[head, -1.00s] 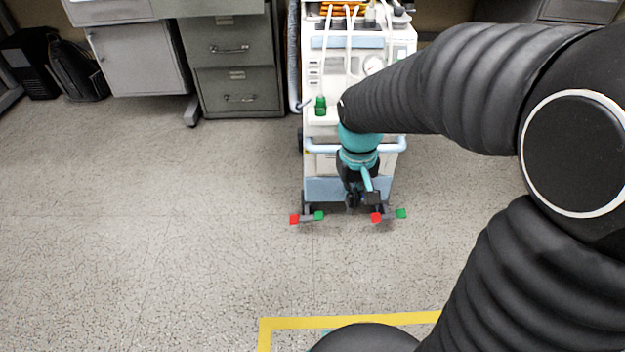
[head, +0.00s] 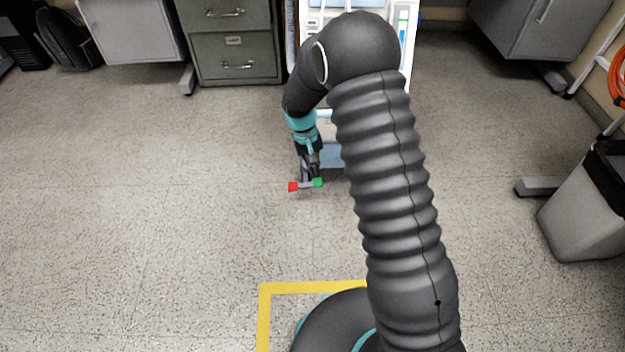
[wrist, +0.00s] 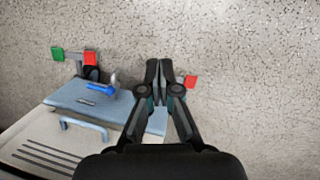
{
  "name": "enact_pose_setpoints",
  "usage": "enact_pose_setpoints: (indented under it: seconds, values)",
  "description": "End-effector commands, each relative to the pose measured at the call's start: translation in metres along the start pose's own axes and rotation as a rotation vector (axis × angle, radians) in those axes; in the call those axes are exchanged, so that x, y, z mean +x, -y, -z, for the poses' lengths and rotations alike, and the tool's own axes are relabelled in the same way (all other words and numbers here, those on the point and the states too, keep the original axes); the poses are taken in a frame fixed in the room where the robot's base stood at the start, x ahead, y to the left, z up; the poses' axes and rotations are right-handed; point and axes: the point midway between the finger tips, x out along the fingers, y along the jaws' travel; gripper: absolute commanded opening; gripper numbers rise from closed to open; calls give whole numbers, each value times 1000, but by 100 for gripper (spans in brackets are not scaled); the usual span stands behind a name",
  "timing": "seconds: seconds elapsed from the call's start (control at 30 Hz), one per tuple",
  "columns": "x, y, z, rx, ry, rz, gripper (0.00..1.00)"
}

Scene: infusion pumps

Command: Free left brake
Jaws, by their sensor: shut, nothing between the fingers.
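The left brake is a small grey bar low at the front of the pump cart, with a red end (head: 292,187) and a green end (head: 318,182). My gripper (head: 311,173) is shut and empty, pointing down just above and behind this bar in the head view. In the wrist view my shut fingertips (wrist: 158,65) lie beside the left brake's red end (wrist: 190,81). The fingers hide its green end there. I cannot tell whether they touch the brake. The right brake shows in the wrist view with green (wrist: 57,54) and red (wrist: 91,58) ends; my arm hides it in the head view.
The white and blue cart (head: 332,156) stands behind my arm; its blue base (wrist: 90,97) shows in the wrist view. A grey bin (head: 580,215) is at right. Filing drawers (head: 237,55) stand at back left. Yellow tape (head: 310,288) marks the near floor. Floor left of the cart is clear.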

Motion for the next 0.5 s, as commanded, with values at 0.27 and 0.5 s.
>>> enact_pose_setpoints:
  seconds: [0.27, 0.5]
  values:
    - [58, 20, 57, 37, -4, -41, 0]
    - [42, 18, 118, 137, -117, -60, 0]
